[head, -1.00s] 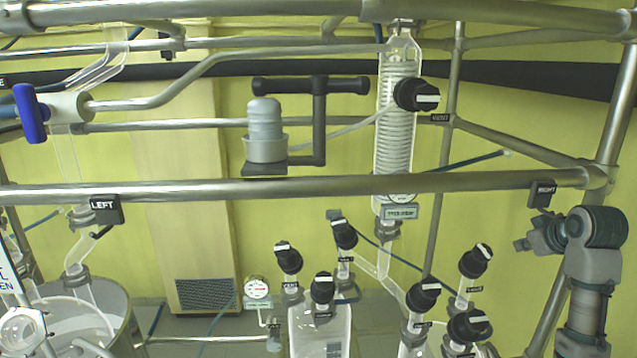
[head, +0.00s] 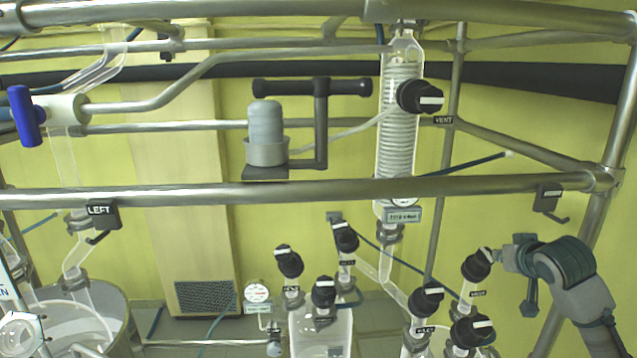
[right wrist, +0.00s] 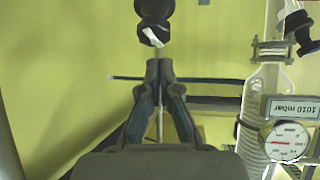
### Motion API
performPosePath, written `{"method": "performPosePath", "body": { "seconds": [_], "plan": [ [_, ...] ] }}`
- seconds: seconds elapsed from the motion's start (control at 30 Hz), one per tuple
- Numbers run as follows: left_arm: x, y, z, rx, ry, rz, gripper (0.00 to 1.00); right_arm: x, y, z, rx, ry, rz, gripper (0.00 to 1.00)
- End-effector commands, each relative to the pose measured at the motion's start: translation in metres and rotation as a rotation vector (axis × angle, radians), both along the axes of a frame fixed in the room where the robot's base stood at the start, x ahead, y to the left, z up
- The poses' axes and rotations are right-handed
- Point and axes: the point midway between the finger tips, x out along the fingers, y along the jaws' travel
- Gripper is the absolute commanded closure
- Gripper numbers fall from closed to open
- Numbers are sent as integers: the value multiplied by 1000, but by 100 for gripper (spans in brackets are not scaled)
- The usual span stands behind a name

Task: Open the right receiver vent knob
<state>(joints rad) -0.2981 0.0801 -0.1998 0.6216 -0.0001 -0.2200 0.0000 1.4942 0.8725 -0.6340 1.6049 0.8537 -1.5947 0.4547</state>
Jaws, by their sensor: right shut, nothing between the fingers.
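Several black knobs with white bars stand on glassware at the lower right of the head view. The knob nearest my right gripper (head: 499,257) is the upper right one (head: 477,266); the label below it is too small to read. In the right wrist view, a black knob (right wrist: 153,10) with a white bar lies just beyond my closed fingertips (right wrist: 158,62). The fingers are together with nothing between them. I cannot tell whether the tips touch the knob. My left gripper is not in view.
Other black knobs (head: 426,298) (head: 471,329) stand close to the left and below. A steel rail (head: 300,190) crosses above, with a hook sign (head: 548,199) at right. A condenser (head: 397,130) with a vent knob (head: 420,97) hangs higher up.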

Motion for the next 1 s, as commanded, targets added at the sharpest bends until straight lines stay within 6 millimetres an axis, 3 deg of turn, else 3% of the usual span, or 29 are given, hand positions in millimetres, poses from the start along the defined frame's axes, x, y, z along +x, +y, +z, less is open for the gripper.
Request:
{"method": "performPosePath", "body": {
  "seconds": [0.27,0.6,1.0],
  "plan": [
    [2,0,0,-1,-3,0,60,5,4,-22,28,6,-9,100],
    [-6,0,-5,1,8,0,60,28,0,-61,30,6,-7,100],
    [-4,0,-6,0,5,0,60,32,0,-68,28,3,-7,100]
  ]
}}
